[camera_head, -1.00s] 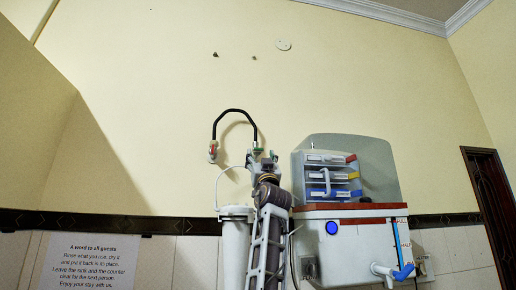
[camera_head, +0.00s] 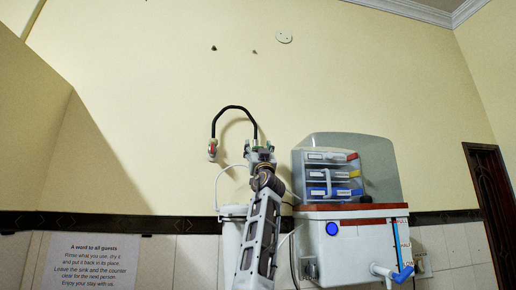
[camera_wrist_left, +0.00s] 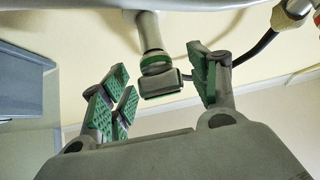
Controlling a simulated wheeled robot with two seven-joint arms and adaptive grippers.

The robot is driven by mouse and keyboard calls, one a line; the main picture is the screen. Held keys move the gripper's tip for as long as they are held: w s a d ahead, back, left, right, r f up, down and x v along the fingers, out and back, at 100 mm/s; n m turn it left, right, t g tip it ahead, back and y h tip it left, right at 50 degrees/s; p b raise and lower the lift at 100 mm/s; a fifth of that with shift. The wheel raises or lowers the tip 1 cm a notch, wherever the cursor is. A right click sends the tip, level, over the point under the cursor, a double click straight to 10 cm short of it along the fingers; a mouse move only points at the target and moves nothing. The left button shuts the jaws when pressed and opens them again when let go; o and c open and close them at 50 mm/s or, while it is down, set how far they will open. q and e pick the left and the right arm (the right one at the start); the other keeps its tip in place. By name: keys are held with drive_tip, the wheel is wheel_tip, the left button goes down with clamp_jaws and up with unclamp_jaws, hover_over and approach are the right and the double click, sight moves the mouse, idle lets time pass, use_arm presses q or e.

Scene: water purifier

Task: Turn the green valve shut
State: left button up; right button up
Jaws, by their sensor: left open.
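The green valve (camera_wrist_left: 158,72) shows in the left wrist view as a metal stem with a green band and a grey, green-edged handle. My left gripper (camera_wrist_left: 163,92) is open, with green-padded fingers on either side of the handle. A gap shows between the handle and the fingers; I cannot tell whether either one touches it. In the head view my left gripper (camera_head: 262,148) is at the lower right end of the black hose, and its fingers largely hide the valve there. My right gripper is out of view.
The black hose (camera_head: 236,108) arches to a red-handled valve (camera_head: 212,149) at its left end. A white purifier tank (camera_head: 345,250) with a blue-handled tap (camera_head: 402,273) stands right of my arm. A thin white tube (camera_head: 217,188) runs on the left.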

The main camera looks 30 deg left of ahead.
use_arm(q)
drive_tip(key=shift+c, duration=0.4)
drive_tip(key=c, duration=1)
drive_tip(key=shift+o, duration=0.2)
